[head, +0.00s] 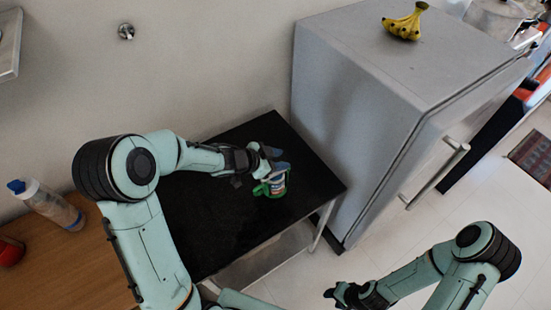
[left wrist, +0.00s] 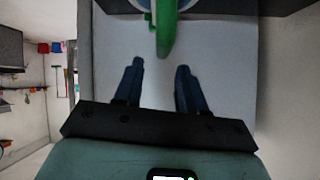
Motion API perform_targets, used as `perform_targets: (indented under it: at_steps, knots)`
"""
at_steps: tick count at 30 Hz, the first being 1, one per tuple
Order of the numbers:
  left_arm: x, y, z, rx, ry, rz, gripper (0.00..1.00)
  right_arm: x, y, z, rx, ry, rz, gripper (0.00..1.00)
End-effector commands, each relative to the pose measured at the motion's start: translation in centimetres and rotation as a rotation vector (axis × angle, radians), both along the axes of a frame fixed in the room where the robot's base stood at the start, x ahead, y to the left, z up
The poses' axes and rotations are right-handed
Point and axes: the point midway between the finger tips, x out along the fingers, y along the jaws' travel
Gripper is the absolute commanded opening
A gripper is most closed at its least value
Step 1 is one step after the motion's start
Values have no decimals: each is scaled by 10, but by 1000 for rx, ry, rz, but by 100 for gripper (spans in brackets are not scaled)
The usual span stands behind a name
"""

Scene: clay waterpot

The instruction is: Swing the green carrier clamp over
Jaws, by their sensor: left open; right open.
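A small white and blue pot (head: 278,185) stands near the right end of the black table top. The green carrier clamp (head: 261,190) is around it, with a green part sticking out on the left. In the left wrist view the green clamp (left wrist: 166,28) points toward me at the top centre, with a little of the pot behind it. My left gripper (head: 277,158) is open and empty beside the pot; its two blue fingers (left wrist: 160,66) are spread apart just short of the green part. My right gripper (head: 338,294) is open and empty, low over the floor, away from the table.
A grey fridge (head: 350,110) stands close to the table's right end, with bananas (head: 405,24) on top. A bottle (head: 47,205) and a red object (head: 10,251) are on the wooden surface at left. The black table (head: 215,225) is otherwise clear.

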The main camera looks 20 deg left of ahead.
Motion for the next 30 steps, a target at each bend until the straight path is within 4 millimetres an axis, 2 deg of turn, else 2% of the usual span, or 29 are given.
perform_targets:
  at_steps: [5,18,24,30]
  knots:
    - [-9,9,10,1,-4,2,40,0,0,0,0,0,0,43]
    - [-69,55,64,2,-4,3,40,0,0,0,0,0,0,43]
    - [-83,66,75,1,-1,2,40,0,0,0,0,0,0,43]
    - [-86,68,77,0,1,1,40,0,0,0,0,0,0,43]
